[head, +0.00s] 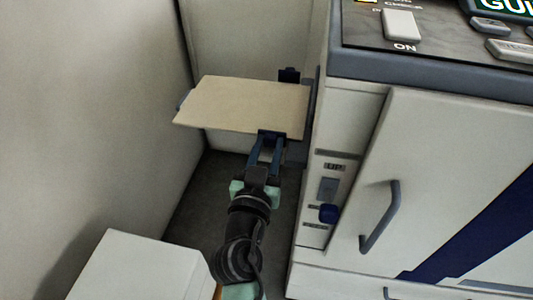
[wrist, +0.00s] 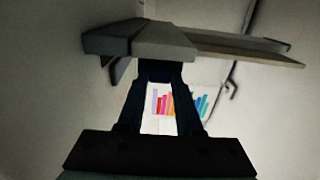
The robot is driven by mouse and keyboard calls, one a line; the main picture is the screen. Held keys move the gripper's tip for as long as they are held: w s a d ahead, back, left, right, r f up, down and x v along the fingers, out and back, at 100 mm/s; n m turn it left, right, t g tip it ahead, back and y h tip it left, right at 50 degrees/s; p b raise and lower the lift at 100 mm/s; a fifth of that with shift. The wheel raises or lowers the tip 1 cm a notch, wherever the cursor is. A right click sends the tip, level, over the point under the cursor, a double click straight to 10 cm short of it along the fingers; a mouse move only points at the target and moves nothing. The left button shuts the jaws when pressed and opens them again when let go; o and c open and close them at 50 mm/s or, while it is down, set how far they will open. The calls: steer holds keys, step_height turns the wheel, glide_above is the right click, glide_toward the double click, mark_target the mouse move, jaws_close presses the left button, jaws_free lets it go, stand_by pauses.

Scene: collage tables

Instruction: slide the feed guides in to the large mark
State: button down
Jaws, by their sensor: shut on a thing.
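The beige feed tray (head: 240,105) juts from the left side of the pale machine. A dark blue feed guide (head: 289,75) stands at its far edge by the machine. The near feed guide (head: 270,134) is at the tray's front edge. My gripper (head: 268,143) reaches up from below and is shut on the near guide. In the wrist view my fingertips (wrist: 160,70) meet the underside of a grey block, the near guide (wrist: 150,38), with the tray edge (wrist: 250,48) to its right. The large mark cannot be made out in either view.
A white box (head: 137,268) stands at the lower left. A pale wall (head: 90,100) closes the left side. A paper with coloured bars (wrist: 164,103) shows between my fingers.

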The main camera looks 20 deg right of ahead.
steer(key=shift+w+d, duration=0.3)
steer(key=shift+w, duration=0.2)
steer(key=c, duration=0.6)
jaws_free()
steer(key=shift+o, duration=0.2)
steer(key=v, duration=1.3)
